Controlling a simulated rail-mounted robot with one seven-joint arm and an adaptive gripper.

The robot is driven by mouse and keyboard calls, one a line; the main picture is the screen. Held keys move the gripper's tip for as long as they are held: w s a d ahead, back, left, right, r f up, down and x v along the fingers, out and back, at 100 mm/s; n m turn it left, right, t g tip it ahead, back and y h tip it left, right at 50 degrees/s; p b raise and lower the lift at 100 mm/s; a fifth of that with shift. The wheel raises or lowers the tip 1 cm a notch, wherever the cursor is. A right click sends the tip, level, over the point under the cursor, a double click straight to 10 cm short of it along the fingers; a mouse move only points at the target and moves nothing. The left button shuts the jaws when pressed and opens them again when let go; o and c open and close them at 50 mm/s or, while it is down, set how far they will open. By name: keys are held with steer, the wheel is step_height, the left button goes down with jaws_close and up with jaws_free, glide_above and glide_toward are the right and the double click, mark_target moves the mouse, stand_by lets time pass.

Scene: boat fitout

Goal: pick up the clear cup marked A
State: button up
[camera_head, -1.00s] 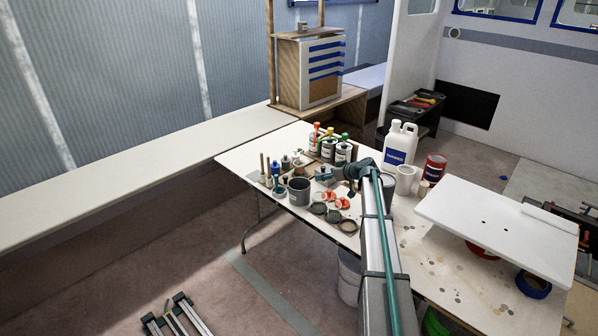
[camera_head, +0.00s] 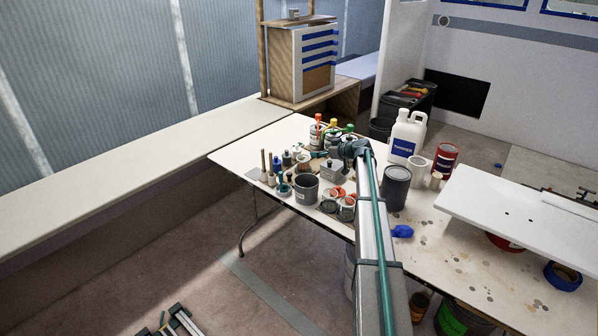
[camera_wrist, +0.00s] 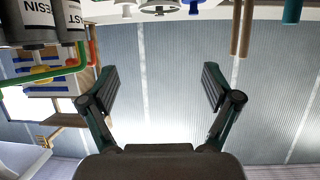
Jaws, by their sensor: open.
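I cannot make out a clear cup marked A for certain in either view. Several small round containers (camera_head: 338,205) stand near the table's front edge in the head view, some with orange in or behind them. No letter is readable on them. My gripper (camera_wrist: 162,88) is open and empty in the wrist view, its two fingers spread wide against the ribbed wall. In the head view my gripper is small and partly hidden by my arm, above the table close to the capped bottles (camera_head: 333,132).
In the wrist view, which looks upside down, bottles labelled RESIN (camera_wrist: 32,22) and one ending in ST hang close at upper left, with wooden sticks (camera_wrist: 241,25) at upper right. A grey pot (camera_head: 306,189), dark can (camera_head: 396,187) and thinner jug (camera_head: 406,138) crowd the table (camera_head: 235,152).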

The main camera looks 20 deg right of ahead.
steer(key=b, duration=0.3)
glide_toward(299, 158)
steer(key=shift+p+x, duration=1.7)
steer(key=shift+x, duration=1.4)
steer(key=shift+w+a+f, duration=0.2)
steer(key=shift+w+f, duration=0.1)
steer(key=shift+w, duration=0.1)
steer(key=c, duration=1.3)
